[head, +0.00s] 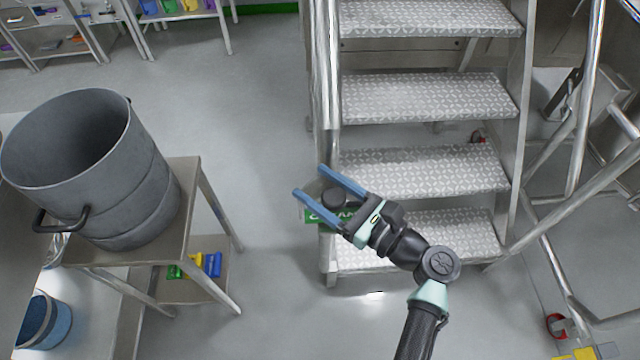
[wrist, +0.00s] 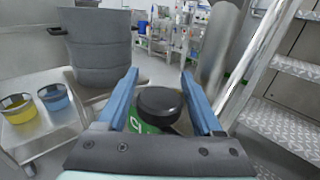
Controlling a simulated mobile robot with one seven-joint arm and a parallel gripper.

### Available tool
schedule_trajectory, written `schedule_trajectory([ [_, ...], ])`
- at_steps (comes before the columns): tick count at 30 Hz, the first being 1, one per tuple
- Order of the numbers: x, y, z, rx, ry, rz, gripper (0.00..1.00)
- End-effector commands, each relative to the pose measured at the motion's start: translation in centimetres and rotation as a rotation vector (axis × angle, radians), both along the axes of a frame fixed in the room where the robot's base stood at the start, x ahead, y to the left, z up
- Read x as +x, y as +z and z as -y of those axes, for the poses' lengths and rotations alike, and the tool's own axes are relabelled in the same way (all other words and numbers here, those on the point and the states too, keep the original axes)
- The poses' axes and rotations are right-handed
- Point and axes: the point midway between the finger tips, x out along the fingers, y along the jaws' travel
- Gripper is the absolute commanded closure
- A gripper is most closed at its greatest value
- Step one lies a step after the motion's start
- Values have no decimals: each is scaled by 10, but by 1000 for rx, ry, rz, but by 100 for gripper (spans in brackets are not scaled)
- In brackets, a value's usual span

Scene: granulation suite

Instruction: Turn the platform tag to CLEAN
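A green tag (head: 318,215) with white letters shows at the left side of the platform steps (head: 430,95). Its word is partly hidden; a C and what looks like AN can be made out. A round black knob (head: 334,198) sits just above the tag. In the wrist view the knob (wrist: 160,102) lies between my two blue fingers, with a gap on each side, and part of the green tag (wrist: 145,127) shows below it. My gripper (head: 311,180) is open, its fingers reaching past the knob, and holds nothing.
A shiny handrail post (head: 326,75) rises close beyond my fingers. A large grey drum (head: 90,160) stands on a metal table (head: 185,185) to the left. Blue and yellow buckets (wrist: 17,108) stand left in the wrist view. The floor between table and steps is clear.

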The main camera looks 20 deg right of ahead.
Motion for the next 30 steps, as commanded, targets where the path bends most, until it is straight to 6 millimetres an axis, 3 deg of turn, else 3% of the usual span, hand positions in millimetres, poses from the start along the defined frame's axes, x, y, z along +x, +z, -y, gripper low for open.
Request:
schedule_trajectory([
  [17, -5, -1, 3, 0, -2, -1, 18],
  [20, -16, -1, 10, 1, -4, -3, 18],
  [30, -79, 0, 46, 0, -5, -1, 18],
])
